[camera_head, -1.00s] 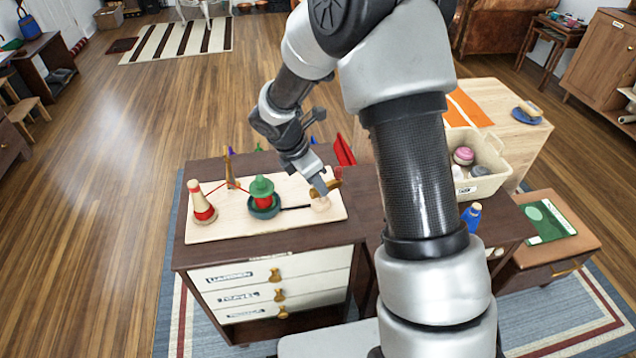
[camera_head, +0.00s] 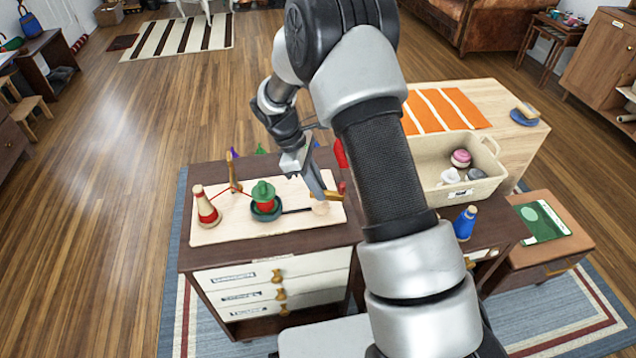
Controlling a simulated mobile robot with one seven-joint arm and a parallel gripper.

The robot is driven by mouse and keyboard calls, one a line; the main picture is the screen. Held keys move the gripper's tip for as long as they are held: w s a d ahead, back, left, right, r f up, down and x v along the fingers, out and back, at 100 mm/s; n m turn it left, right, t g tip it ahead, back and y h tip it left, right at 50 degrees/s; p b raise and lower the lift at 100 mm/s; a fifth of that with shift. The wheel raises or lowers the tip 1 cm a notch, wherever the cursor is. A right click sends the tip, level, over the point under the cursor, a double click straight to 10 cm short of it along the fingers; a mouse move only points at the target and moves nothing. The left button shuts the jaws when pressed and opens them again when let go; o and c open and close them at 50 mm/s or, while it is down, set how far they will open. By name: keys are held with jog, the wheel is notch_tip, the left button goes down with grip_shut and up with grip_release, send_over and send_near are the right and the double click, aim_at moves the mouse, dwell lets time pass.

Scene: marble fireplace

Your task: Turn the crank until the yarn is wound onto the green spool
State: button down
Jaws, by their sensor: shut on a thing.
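The green spool (camera_head: 263,189) stands upright on a pale board (camera_head: 225,235), with red yarn (camera_head: 264,204) around its middle and a dark green round base below. A wooden cone (camera_head: 206,206) with red yarn stands at the board's left. A thin red strand runs from it by a wooden post (camera_head: 233,172) to the spool. The black crank arm (camera_head: 297,211) points right from the spool base to a pale round knob (camera_head: 321,209). My gripper (camera_head: 320,198) reaches down from behind and is shut on the crank knob; its fingertips partly hide the contact.
The board lies on a dark wooden cabinet (camera_head: 290,238) with labelled drawers. A cream basket (camera_head: 440,178) with balls stands to the right, partly behind my arm. A blue bottle (camera_head: 465,222) stands near it. Small coloured pieces sit behind the board.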

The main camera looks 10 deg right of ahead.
jog(key=m, duration=0.2)
jog(key=m+g+y+p, duration=0.1)
jog(key=m, duration=0.1)
jog(key=shift+w+d+r+m, duration=0.1)
jog(key=shift+w+m, duration=0.05)
jog(key=shift+m, duration=0.15)
jog(key=m+g+y, duration=0.1)
jog(key=m, duration=0.2)
jog(key=shift+w+d+m+p, duration=0.1)
jog(key=shift+m+p, duration=0.25)
jog(key=shift+m, duration=0.05)
jog(key=m+y, duration=0.1)
jog(key=m, duration=0.3)
jog(key=shift+d+g+y, duration=0.15)
jog(key=shift+g+y, duration=0.25)
jog(key=shift+d+m+y+p, duration=0.1)
jog(key=shift+m+y+p, duration=0.45)
jog(key=shift+m, duration=1.45)
jog(key=shift+y, duration=0.25)
jog(key=c, duration=1.7)
grip_release()
